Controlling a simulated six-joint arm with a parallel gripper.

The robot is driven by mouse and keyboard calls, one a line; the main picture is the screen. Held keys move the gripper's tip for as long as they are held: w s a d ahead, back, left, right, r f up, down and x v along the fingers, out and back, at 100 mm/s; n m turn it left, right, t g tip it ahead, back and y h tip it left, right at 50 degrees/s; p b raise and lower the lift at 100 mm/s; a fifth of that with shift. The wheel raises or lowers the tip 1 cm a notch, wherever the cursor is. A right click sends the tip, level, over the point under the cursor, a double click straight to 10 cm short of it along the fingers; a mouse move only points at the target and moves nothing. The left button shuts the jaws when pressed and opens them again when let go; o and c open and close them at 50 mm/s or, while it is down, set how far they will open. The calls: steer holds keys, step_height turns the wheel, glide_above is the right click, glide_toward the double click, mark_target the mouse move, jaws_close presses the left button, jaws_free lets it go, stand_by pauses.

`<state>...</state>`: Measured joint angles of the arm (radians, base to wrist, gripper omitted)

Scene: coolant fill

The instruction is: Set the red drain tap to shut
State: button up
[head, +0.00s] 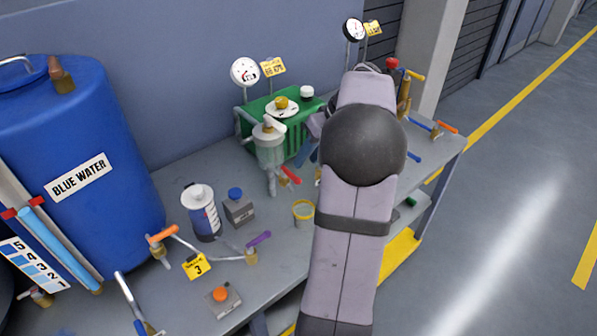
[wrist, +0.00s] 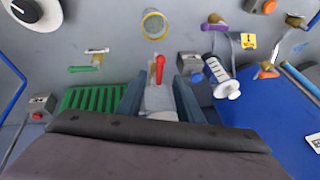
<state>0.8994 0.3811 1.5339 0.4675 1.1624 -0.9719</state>
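The red drain tap (head: 290,174) sits low on the clear filter bowl (head: 270,150), on the bench in front of the green box. In the head view its red handle slants down to the right. In the wrist view the red handle (wrist: 159,68) points to the top of the picture, with the grey-white bowl (wrist: 159,100) below it. My gripper (wrist: 160,95) is open, its two blue fingers apart on either side of the bowl and tap in that view. I see no contact with the handle. In the head view my arm hides most of the gripper.
A blue drum (head: 85,140) stands at left. A white-capped bottle (head: 202,212), a grey box with blue knob (head: 238,208) and a yellow-rimmed cup (head: 303,212) stand near the tap. The green box (head: 285,112) and gauges (head: 244,72) are behind. Orange (head: 162,234) and purple (head: 259,239) taps are in front.

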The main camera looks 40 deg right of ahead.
mark_target(296, 176)
steer(key=shift+n, duration=0.4)
steer(key=shift+f, duration=0.15)
steer(key=shift+p+x, duration=1)
steer(key=shift+x, duration=2.55)
jaws_close()
